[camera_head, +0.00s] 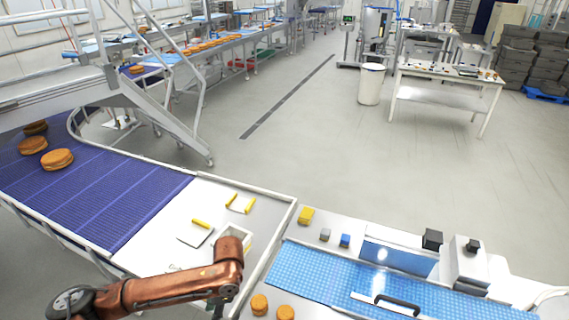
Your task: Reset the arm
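My copper-coloured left arm comes in from the lower left, with a dark joint near the left end. Its link runs right across the front of the white work surface (150,251) to a bent joint, low in the middle-left of the picture. No gripper fingers show on it; its far end is hidden or out of the picture. My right arm and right gripper are not in view.
A purple conveyor (110,195) with round filled pastries (57,159) curves in at left. Yellow-handled scrapers (201,224) and a small white tray (240,236) lie close to the arm. A blue belt (330,280) and two small rounds (259,304) are at right. Open floor lies beyond.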

